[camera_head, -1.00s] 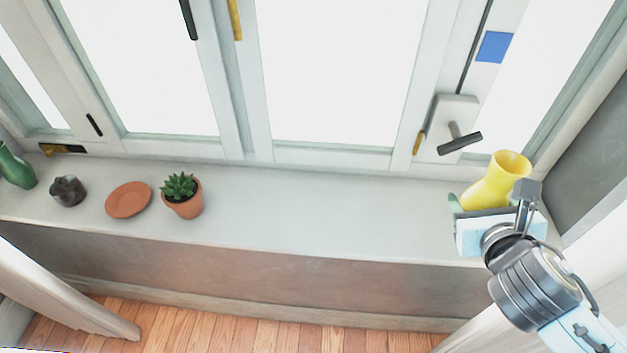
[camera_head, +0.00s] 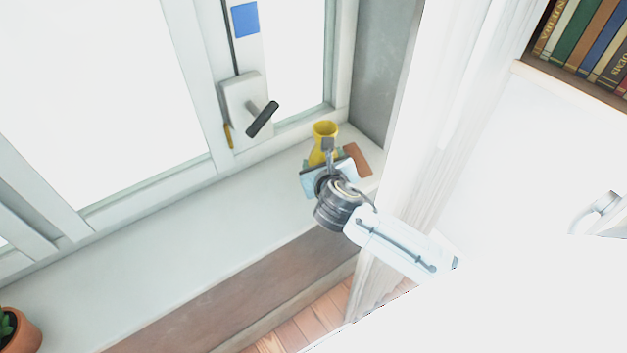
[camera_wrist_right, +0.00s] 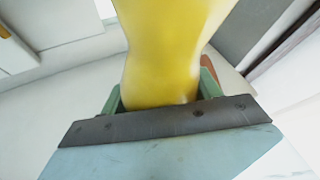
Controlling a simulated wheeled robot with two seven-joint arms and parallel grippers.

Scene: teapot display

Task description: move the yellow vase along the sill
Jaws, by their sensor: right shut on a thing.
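The yellow vase (camera_head: 324,131) stands upright near the right end of the pale sill (camera_head: 180,232). My right gripper (camera_head: 321,164) is shut on it from the front. The gripper and wrist hide the vase's lower part in the head view. In the right wrist view the vase (camera_wrist_right: 170,55) fills the middle, with green finger pads (camera_wrist_right: 160,92) on both sides of its lower part. Its base is hidden behind the gripper's dark edge. I cannot tell whether it touches the sill. My left gripper is not in view.
A window handle (camera_head: 262,118) juts out left of the vase. A terracotta-coloured flat thing (camera_head: 357,159) lies just right of the gripper, close to the wall. A potted succulent (camera_head: 18,330) stands at the lower left. The sill between is clear.

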